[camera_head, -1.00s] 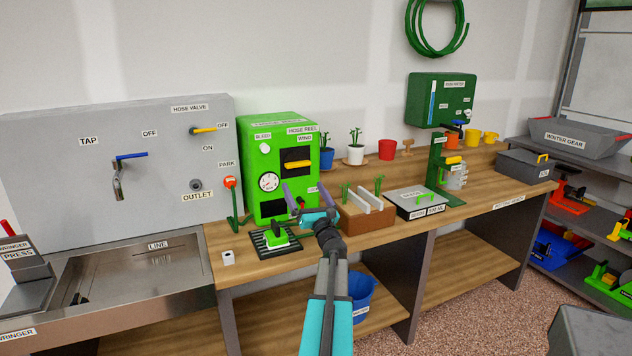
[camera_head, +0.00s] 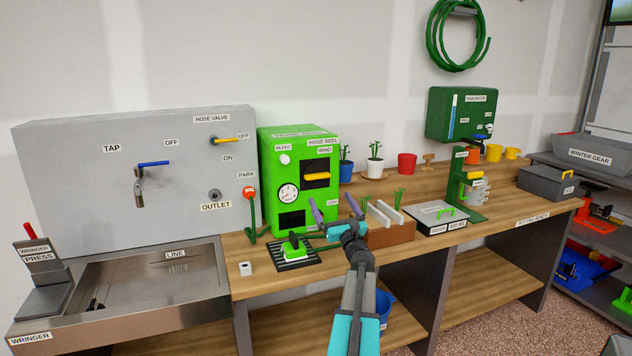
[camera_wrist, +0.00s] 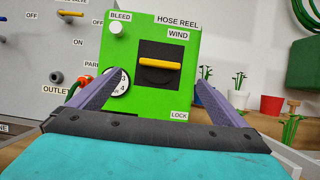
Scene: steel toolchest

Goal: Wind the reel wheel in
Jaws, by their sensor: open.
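The green hose reel box (camera_head: 270,170) stands on the wooden bench. Under its WIND label a yellow bar (camera_head: 317,177) lies across a dark recess; the bar also shows in the wrist view (camera_wrist: 160,64). A white BLEED knob (camera_head: 285,159), a round gauge (camera_head: 287,194) and a LOCK label are on the same face. My gripper (camera_head: 334,209) is open and empty, in front of the box at its lower right. In the wrist view its two fingers (camera_wrist: 152,91) stand apart, below the yellow bar and not touching it. The gripper body hides the box's lower part.
A green nozzle on a black grate (camera_head: 283,258) lies before the box, with a red-topped PARK post (camera_head: 250,210) at left. A brown planter (camera_head: 391,236) is close at right. The sink (camera_head: 150,277) is at far left. Air before the yellow bar looks clear.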

